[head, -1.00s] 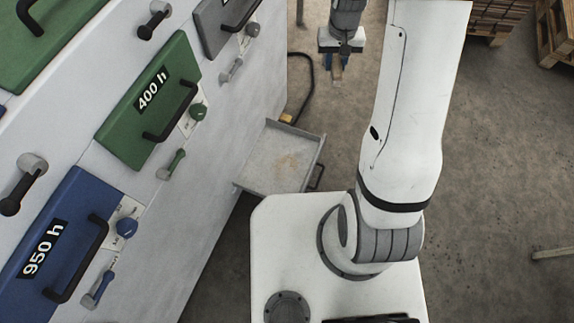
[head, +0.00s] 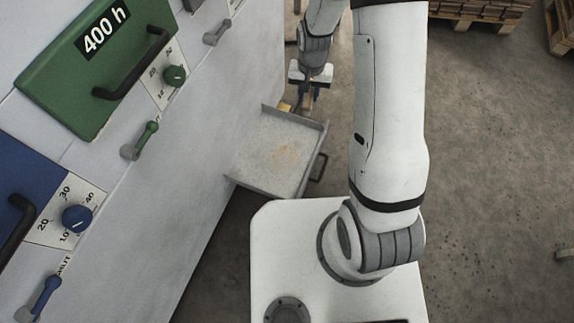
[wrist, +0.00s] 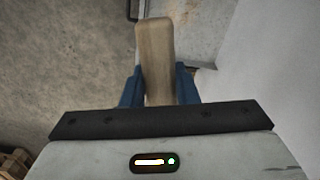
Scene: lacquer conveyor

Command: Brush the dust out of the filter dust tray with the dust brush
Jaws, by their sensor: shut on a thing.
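The filter dust tray (head: 262,170) is a grey open drawer pulled out from the white cabinet. A tan patch of dust (head: 286,152) lies on its floor. My gripper (head: 308,92) is beyond the tray's far edge in the head view, shut on the dust brush (head: 307,104). In the wrist view the blue fingers of my gripper (wrist: 158,78) clasp the brush's wooden handle (wrist: 154,42). The bristles are not visible. Part of the tray (wrist: 185,18) shows past the handle in the wrist view. I see no clear contact between brush and tray.
The cabinet front (head: 215,95) rises on the left, with a green 400 h panel (head: 75,75), a blue panel (head: 25,170), knobs and levers. A dark tray handle (head: 319,167) sticks out. Pallets (head: 480,10) stand far back right.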

